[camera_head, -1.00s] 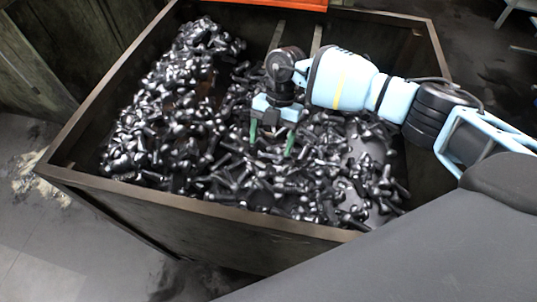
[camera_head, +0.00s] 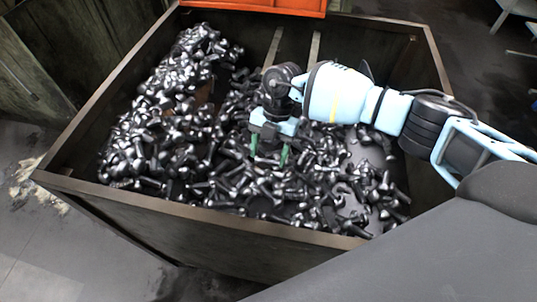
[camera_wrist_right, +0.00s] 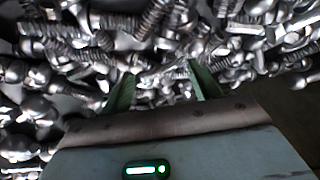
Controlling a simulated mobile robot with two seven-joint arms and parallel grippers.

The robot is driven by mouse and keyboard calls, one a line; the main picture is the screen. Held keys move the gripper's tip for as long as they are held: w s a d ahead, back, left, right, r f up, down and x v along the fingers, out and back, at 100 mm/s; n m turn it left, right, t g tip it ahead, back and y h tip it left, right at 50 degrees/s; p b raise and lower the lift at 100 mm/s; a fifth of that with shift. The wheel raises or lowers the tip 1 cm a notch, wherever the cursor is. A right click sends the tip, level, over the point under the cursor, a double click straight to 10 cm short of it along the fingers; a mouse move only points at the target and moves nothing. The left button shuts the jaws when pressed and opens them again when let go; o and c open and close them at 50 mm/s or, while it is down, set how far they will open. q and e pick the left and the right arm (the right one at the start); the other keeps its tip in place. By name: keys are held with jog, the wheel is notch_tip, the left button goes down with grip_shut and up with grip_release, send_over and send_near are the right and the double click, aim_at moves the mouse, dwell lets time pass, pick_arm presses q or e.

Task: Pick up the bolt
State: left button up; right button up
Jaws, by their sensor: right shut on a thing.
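Many shiny dark metal bolts (camera_head: 165,130) lie in a loose heap in a large open bin (camera_head: 190,211). My right gripper (camera_head: 268,157) reaches in from the right and points down into the bolts near the middle of the bin. Its two green fingers stand some way apart, shut on a bolt. In the right wrist view the fingers (camera_wrist_right: 163,76) are in among the bolts, with metal between and just beyond their tips. I cannot make out the outline of the held bolt against the others. My left gripper is not in view.
The bin's brown walls stand on all sides of the heap, with the near rim (camera_head: 300,232) below my gripper in the picture. Bolts are piled higher at the left. A grey floor patch of the bin (camera_head: 370,150) shows at right. An orange object (camera_head: 255,6) is behind the bin.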

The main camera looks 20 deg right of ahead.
jog(key=shift+r, duration=0.5)
jog(key=r, duration=0.1)
jog(key=r+p, duration=0.1)
jog(key=shift+s+d+r, duration=0.35)
jog(key=shift+s+d, duration=0.05)
jog(key=s+d, duration=0.3)
jog(key=s+d+p, duration=0.1)
jog(key=s+d, duration=0.2)
jog(key=s, duration=0.1)
jog(key=s+d+r+p, duration=0.1)
jog(key=s+d, duration=0.2)
jog(key=s, duration=0.1)
jog(key=shift+s+d+r, duration=0.1)
jog(key=shift+s+d, duration=0.15)
